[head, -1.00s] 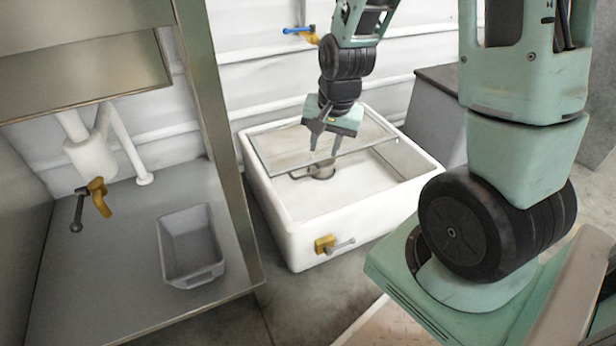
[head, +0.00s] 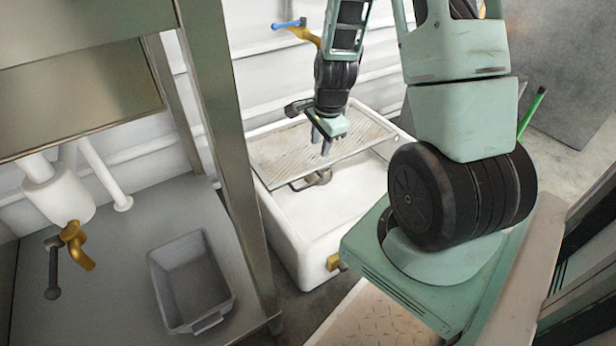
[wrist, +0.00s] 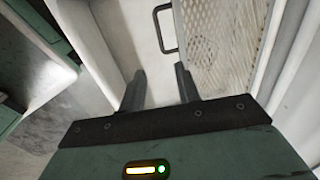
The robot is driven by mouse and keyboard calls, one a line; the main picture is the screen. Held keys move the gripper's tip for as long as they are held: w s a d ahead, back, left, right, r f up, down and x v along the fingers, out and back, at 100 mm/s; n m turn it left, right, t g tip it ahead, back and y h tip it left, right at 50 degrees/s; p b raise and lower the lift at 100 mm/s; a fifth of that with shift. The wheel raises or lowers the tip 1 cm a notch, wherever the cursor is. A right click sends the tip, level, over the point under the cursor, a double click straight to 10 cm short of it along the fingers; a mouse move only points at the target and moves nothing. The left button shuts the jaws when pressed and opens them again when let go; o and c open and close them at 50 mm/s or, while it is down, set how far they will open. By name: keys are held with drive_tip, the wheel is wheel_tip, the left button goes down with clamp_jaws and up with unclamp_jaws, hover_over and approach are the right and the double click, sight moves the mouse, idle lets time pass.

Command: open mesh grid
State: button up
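The mesh grid (head: 275,152) is a pale perforated panel in a thin frame, lying across the back part of the white hopper basin (head: 283,235). The front part of the basin is uncovered. A dark U-shaped handle (head: 298,186) is at the grid's front edge. In the wrist view, the grid (wrist: 213,40) is at the upper right and its handle (wrist: 162,30) sticks out to the left, beyond my fingertips. My gripper (head: 320,148) is above the grid. In the wrist view, my gripper (wrist: 158,76) is open, with nothing between its fingers, apart from the handle.
A grey bench with a grey tub (head: 191,283) stands at the left, beside a metal post (head: 225,150). A yellow valve (head: 74,246) hangs above the bench. A blue-handled tap (head: 289,24) is on the back wall. A yellow valve (head: 334,262) sits low on the basin's front.

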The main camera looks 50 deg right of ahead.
sight(313, 185)
drive_tip(key=w+f+b, duration=0.1)
drive_tip(key=f+b, duration=0.2)
drive_tip(key=f, duration=0.2)
drive_tip(key=w+f+b, duration=0.1)
drive_tip(key=f+b, duration=0.2)
drive_tip(key=f, duration=0.2)
drive_tip(key=w+f+b, duration=0.1)
drive_tip(key=f+b, duration=0.2)
drive_tip(key=f, duration=0.3)
drive_tip(key=shift+d, duration=0.35)
clamp_jaws()
